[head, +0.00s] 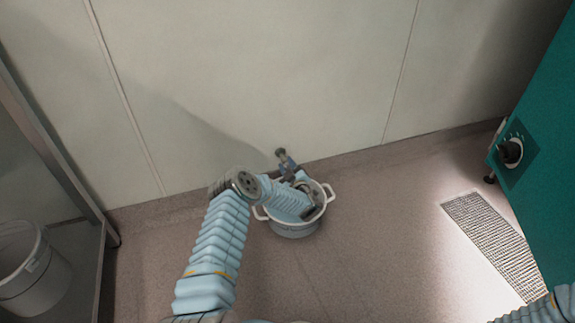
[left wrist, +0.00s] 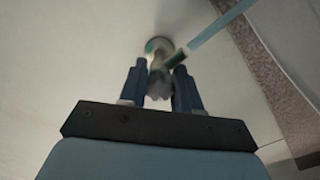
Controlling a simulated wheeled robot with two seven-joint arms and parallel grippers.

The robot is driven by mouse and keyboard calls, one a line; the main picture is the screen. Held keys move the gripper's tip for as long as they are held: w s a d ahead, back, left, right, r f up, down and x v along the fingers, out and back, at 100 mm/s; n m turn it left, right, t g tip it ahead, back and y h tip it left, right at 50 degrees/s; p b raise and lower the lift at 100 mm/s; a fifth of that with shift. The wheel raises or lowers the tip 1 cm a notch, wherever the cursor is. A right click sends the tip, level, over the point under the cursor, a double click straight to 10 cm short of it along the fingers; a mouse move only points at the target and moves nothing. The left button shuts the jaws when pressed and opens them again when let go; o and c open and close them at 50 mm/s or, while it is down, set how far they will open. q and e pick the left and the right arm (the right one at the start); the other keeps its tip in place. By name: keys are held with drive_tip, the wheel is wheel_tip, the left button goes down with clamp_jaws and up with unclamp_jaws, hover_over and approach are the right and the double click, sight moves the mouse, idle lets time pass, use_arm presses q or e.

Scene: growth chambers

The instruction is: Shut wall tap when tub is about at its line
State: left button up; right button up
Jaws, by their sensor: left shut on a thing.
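The wall tap (head: 281,153) sticks out low from the wall, above the white two-handled tub (head: 293,230) on the floor. My left gripper (head: 287,163) reaches over the tub to the tap. In the left wrist view, its blue fingers (left wrist: 160,88) are shut on the tap's handle (left wrist: 159,82), one on each side. A straight pale blue streak (left wrist: 222,27), apparently running water, leaves the spout (left wrist: 178,58) toward the upper right. My left arm covers much of the tub's inside, so its water level and line cannot be made out. My right gripper is out of view.
A white bucket (head: 32,275) stands at the lower left behind a metal-framed panel. The floor around the tub is clear.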

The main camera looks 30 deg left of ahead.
use_arm(q)
drive_tip(key=m, duration=0.4)
drive_tip(key=shift+f+m, duration=0.1)
drive_tip(key=shift+m, duration=0.2)
drive_tip(key=shift+s+f+m, duration=0.1)
drive_tip(key=shift+m, duration=2.4)
drive_tip(key=o, duration=0.8)
drive_tip(key=shift+c, duration=0.2)
drive_tip(key=o, duration=0.3)
drive_tip(key=p+v, duration=0.2)
drive_tip(key=v, duration=1)
